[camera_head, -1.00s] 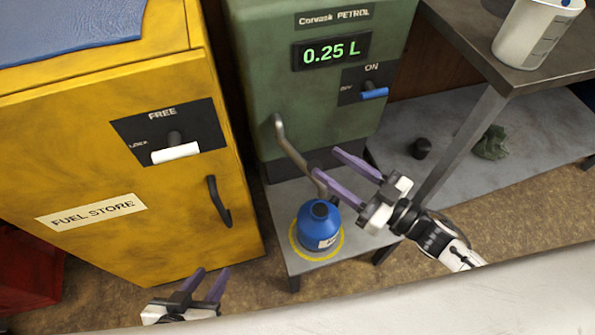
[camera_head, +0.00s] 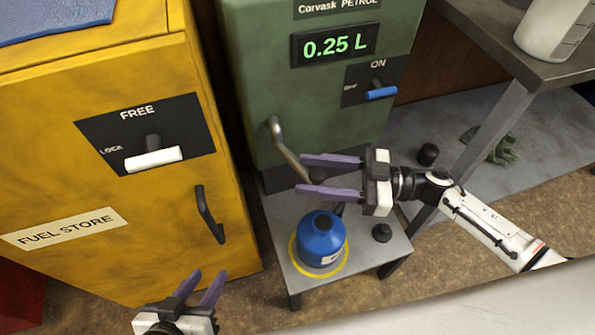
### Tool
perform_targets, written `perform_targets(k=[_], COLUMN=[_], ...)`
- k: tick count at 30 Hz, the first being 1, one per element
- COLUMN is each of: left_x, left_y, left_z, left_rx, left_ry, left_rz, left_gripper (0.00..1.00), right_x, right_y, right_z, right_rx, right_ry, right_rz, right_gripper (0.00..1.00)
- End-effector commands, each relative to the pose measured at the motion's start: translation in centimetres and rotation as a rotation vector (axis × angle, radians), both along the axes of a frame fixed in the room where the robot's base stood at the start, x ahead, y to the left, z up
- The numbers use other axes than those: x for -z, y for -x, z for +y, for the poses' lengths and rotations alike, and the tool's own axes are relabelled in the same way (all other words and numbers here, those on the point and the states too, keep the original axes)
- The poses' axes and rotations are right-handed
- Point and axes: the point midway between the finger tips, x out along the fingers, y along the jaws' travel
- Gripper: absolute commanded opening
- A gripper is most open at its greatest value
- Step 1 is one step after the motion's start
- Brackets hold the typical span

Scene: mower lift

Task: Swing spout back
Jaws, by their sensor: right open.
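The spout (camera_head: 285,146) is a bent grey metal tube on the front of the green petrol pump (camera_head: 258,90). It slopes down to the right. Its lower end reaches the tips of my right gripper (camera_head: 301,175), whose purple fingers are open and point left. I cannot tell whether they touch the spout. The blue fuel can (camera_head: 320,240) stands upright below the fingers on a small grey stand (camera_head: 285,205), inside a yellow ring. My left gripper (camera_head: 207,275) is open and empty at the bottom, in front of the yellow cabinet.
The pump display reads 0.25 L, and its blue-handled switch (camera_head: 381,93) is at the right. A black cap (camera_head: 382,232) lies on the stand. The yellow fuel store cabinet (camera_head: 90,190) is on the left. A metal table (camera_head: 520,60) with a white jug (camera_head: 550,30) is at the right.

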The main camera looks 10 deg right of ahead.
Motion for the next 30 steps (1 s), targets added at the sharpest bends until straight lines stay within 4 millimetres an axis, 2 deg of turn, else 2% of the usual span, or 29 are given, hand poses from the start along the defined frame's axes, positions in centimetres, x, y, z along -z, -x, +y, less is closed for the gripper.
perform_targets(k=[3, 6, 17, 25, 30], left_x=[0.0, 0.1, 0.2, 0.2, 0.3], left_y=[-0.1, 0.0, 0.2, 0.2, 0.2], left_z=[0.0, 0.0, -0.1, 0.0, 0.0], left_rx=[-0.001, -0.001, -0.002, -0.002, -0.002], left_ry=[0.003, 0.005, 0.005, 0.005, 0.004], left_rz=[-0.004, -0.005, 0.001, 0.001, 0.001], left_gripper=[0.36, 0.36, 0.36, 0.36, 0.36], right_x=[0.0, 0.0, 0.0, 0.0, 0.0], right_y=[-0.6, -0.8, -1.0, -1.0, -1.0], right_z=[1.8, 2.6, 3.2, 3.1, 3.0], right_rx=[0.000, -0.001, 0.001, 0.001, 0.001], right_ry=[-0.003, -0.002, 0.000, 0.000, 0.000], right_rz=[-0.002, -0.001, 0.000, 0.000, 0.000], right_gripper=[0.46, 0.46, 0.46, 0.02, 0.00])
